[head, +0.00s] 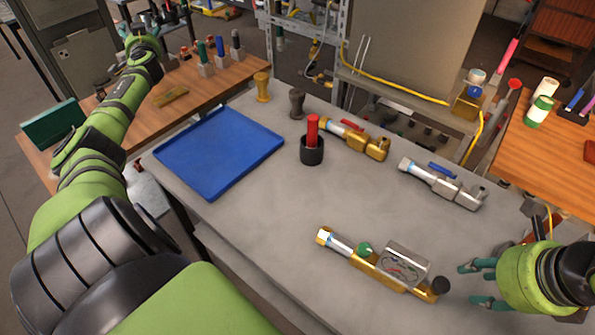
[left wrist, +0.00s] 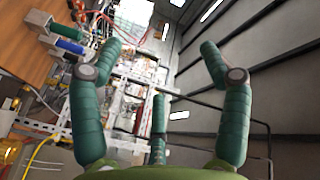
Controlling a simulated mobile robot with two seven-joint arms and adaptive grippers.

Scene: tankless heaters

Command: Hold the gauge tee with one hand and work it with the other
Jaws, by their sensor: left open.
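The gauge tee (head: 370,268) lies on the grey bench at the front. It has a brass body, a white-and-silver pipe end at left, a green knob, a square-framed dial gauge (head: 404,264) and a black end piece at right. My right gripper (head: 468,284) is just right of that black end, its teal fingers apart and empty, with no visible contact. My left gripper is far off at the upper left of the head view, over the wooden table. In the left wrist view my left gripper (left wrist: 157,60) is open, with nothing between its fingers.
A blue tray (head: 222,150) lies at the bench's left. A black cup (head: 312,152) with a red handle stands mid-bench. A brass valve fitting (head: 365,143) with a red lever and a silver one (head: 445,187) with a blue lever lie behind the tee. Bench left of the tee is clear.

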